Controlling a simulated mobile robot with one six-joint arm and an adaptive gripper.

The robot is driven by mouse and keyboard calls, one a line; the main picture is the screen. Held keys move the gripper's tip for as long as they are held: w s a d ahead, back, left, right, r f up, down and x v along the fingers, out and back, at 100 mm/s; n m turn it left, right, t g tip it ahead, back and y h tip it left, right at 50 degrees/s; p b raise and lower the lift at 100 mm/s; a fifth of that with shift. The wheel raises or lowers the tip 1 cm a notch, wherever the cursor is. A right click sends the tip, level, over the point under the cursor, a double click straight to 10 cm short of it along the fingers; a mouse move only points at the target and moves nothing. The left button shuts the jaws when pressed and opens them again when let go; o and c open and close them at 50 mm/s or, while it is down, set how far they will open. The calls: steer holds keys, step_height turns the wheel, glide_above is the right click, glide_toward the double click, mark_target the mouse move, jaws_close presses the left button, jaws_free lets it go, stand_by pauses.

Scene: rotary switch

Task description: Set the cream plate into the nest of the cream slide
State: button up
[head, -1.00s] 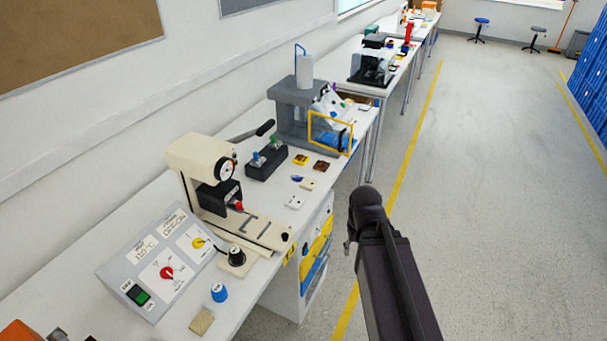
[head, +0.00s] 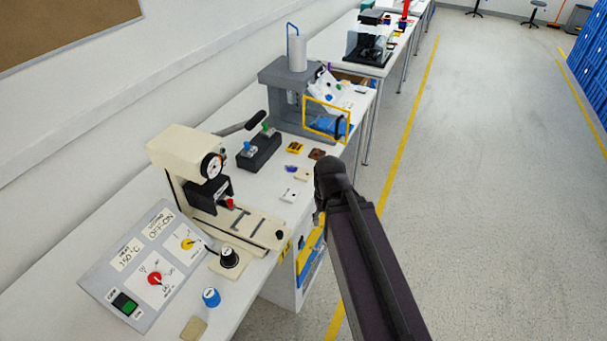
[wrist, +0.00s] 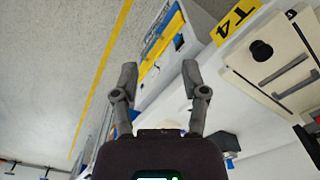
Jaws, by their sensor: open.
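The cream slide (head: 262,231) sticks out from the cream press on the bench; dark corner brackets on its top mark the nest (head: 243,221), which looks empty. The slide and its dark knob also show at the right of the wrist view (wrist: 285,60). A small cream plate (head: 302,174) lies flat on the bench beyond the slide; a paler plate with dark spots (head: 289,195) lies nearer. I cannot tell them apart by colour with certainty. My gripper (wrist: 159,72) is open and empty, off the bench's front edge; in the head view my arm hides most of it.
A sloped control panel (head: 150,268), a black knob on a cream base (head: 229,258) and a blue cap (head: 211,297) stand near the slide. A dark switch box (head: 259,152) and grey machine (head: 285,90) stand behind. The aisle floor (head: 480,180) is clear.

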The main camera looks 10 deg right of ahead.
steer(key=o, duration=0.5)
steer(key=shift+w, duration=0.1)
steer(key=shift+c, duration=0.2)
steer(key=shift+o, duration=0.7)
steer(key=shift+w, duration=0.35)
steer(key=w+r+n+p, duration=0.1)
steer(key=w+n, duration=0.2)
steer(key=w, duration=0.6)
steer(key=w+r+n+y+p, duration=0.1)
steer(key=w+n, duration=0.3)
steer(key=w, duration=0.5)
steer(key=w+r+n+t+p, duration=0.1)
steer(key=w+n, duration=0.3)
steer(key=w, duration=0.6)
steer(key=shift+d+r+p, duration=0.45)
steer(key=shift+r+p, duration=0.35)
steer(key=shift+r, duration=0.1)
steer(key=shift+w, duration=0.1)
steer(key=b, duration=0.9)
glide_above(303, 173)
steer(key=f, duration=0.8)
steer(key=shift+d+f, duration=0.3)
steer(key=shift+d, duration=0.1)
